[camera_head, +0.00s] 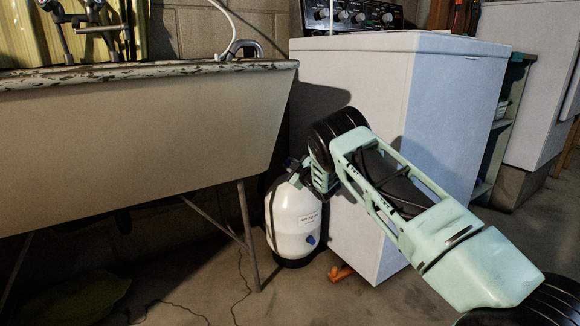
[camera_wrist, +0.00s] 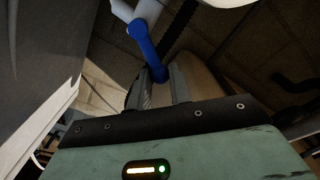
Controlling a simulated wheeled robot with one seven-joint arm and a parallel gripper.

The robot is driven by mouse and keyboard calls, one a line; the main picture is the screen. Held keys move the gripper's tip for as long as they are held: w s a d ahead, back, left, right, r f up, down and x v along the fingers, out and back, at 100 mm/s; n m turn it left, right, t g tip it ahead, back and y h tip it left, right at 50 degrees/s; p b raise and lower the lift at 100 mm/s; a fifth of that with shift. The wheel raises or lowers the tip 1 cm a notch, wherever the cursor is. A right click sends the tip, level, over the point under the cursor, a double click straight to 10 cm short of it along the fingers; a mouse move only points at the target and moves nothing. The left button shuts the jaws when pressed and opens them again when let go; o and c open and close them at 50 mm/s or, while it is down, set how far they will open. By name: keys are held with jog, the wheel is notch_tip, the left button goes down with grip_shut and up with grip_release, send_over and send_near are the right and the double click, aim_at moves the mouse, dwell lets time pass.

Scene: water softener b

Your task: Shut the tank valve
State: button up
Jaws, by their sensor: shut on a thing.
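The tank (camera_head: 293,228) is white with a dark base and stands on the floor between the sink and the white appliance. My gripper (camera_head: 303,178) is at the top of the tank, and my arm hides much of that area. In the wrist view, the valve's blue lever (camera_wrist: 145,45) runs from a white fitting (camera_wrist: 140,10) down to between my fingertips. The rest of the valve is hard to make out in the head view.
The sink (camera_head: 140,115) overhangs on the left, with thin metal legs (camera_head: 247,235) close to the tank. The white appliance (camera_head: 375,120) stands just right of the tank, behind my arm. Bare floor (camera_head: 190,290) lies in front.

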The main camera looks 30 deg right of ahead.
jog(key=shift+d+r, duration=0.55)
jog(key=shift+r, duration=0.05)
jog(key=shift+d+p, duration=0.1)
jog(key=shift+p, duration=0.2)
jog(key=shift+d+r, duration=0.45)
jog(key=shift+d, duration=0.25)
